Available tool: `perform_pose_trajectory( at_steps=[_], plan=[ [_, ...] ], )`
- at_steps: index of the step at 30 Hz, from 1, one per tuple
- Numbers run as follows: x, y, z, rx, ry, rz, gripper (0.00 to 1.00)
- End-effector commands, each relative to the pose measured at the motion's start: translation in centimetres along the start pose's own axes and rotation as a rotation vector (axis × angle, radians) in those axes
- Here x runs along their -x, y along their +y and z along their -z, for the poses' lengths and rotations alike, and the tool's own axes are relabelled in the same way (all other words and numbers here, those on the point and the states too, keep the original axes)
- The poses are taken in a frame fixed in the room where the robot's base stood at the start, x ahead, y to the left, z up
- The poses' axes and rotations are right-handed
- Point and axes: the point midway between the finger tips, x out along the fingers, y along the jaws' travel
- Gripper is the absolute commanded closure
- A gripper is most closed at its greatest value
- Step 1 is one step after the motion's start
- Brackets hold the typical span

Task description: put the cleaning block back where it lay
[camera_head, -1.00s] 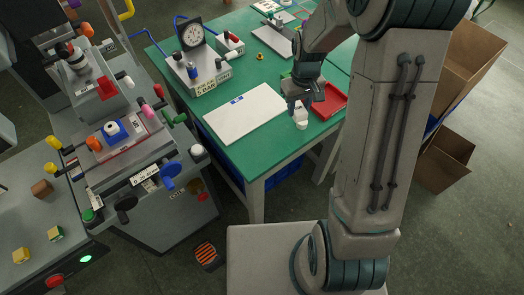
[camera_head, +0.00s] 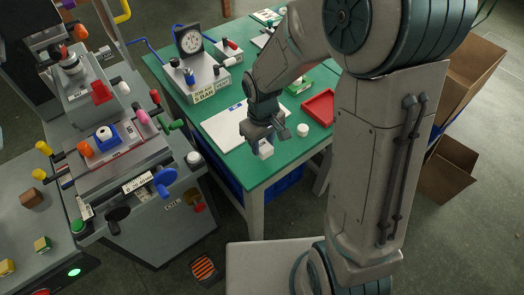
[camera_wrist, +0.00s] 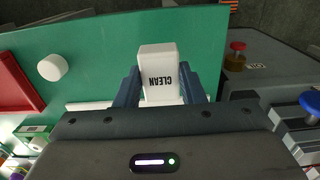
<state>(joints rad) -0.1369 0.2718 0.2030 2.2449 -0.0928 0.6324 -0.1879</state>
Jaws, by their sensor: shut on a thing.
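The cleaning block, a white block marked CLEAN (camera_wrist: 158,65), is between the fingers of my gripper (camera_wrist: 160,88) in the wrist view. In the head view my gripper (camera_head: 262,134) points down with the white block (camera_head: 265,149) at its tips, near the front edge of the green table (camera_head: 268,172). The gripper is shut on the block. I cannot tell whether the block touches the table or hangs just above it.
A small white round piece (camera_head: 302,130) stands right of the block, and a red tray (camera_head: 320,121) lies behind it. A white board (camera_head: 218,126) lies to the left. A gauge box (camera_head: 205,88) is at the back. The pad printer (camera_head: 150,185) stands beyond the table's left edge.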

Motion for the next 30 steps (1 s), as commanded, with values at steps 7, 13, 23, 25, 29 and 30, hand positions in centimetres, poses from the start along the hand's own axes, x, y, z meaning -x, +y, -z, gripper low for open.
perform_pose_trajectory(
  at_steps=[7, 13, 23, 25, 29, 30],
  plan=[
    [-3.1, -0.2, 0.0, -0.001, -0.002, 0.002, 0.86],
    [-4.2, -0.2, 0.0, -0.001, 0.001, 0.001, 0.86],
    [-4.5, -0.2, 0.0, -0.001, 0.001, 0.001, 0.62],
    [-4.4, -0.2, 0.0, -0.001, 0.001, 0.001, 0.43],
    [-4.4, -0.2, 0.0, -0.001, 0.001, 0.001, 0.43],
    [-4.4, -0.2, 0.0, -0.001, 0.001, 0.001, 0.43]
  ],
)
